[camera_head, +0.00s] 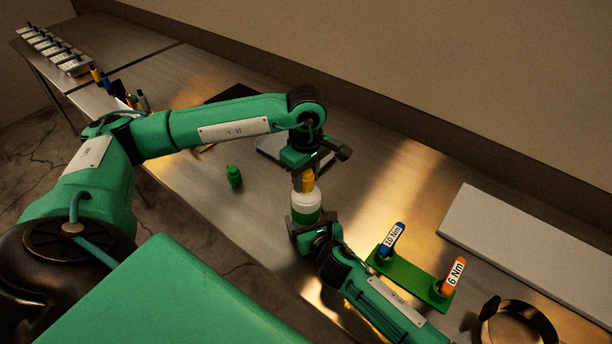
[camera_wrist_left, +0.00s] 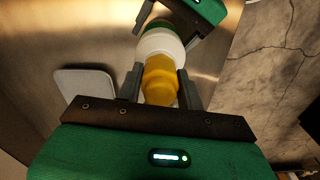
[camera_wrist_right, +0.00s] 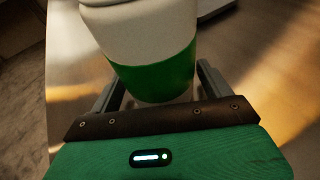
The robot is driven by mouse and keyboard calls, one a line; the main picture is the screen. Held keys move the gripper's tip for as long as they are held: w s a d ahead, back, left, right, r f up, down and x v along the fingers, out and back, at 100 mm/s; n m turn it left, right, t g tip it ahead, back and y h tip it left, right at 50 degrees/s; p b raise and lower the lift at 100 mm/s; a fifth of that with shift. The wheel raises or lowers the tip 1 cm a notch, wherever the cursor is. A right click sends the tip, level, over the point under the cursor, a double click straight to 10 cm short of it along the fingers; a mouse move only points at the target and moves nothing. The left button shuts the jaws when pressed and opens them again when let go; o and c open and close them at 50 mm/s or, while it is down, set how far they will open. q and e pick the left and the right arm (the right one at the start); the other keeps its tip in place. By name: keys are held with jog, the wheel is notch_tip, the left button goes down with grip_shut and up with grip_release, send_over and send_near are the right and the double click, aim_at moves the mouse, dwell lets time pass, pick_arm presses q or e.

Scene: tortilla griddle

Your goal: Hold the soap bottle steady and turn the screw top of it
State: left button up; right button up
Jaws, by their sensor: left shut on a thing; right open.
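The soap bottle (camera_head: 306,205) stands upright on the metal table, white with a green band and a yellow screw top (camera_head: 308,181). My left gripper (camera_head: 307,172) comes from above and is shut on the yellow top, which shows between its fingers in the left wrist view (camera_wrist_left: 159,82). My right gripper (camera_head: 308,224) is low at the bottle's near side and open. In the right wrist view, the green band (camera_wrist_right: 157,75) of the bottle is between and beyond its fingers; contact cannot be told. The bottle's base is partly hidden by the right gripper.
A small green bottle (camera_head: 234,177) stands to the left. A green holder (camera_head: 408,277) with a blue and an orange torque tool is to the right. A round metal pan (camera_head: 519,326) and a pale slab (camera_head: 535,245) lie farther right. A grey tray (camera_head: 268,146) is behind.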

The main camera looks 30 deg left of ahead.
jog(key=c, duration=0.6)
jog(key=o, duration=0.6)
dwell(0.4)
jog(key=c, duration=0.6)
pick_arm(q)
jog(key=shift+c, duration=0.3)
pick_arm(e)
jog(key=shift+o, duration=0.4)
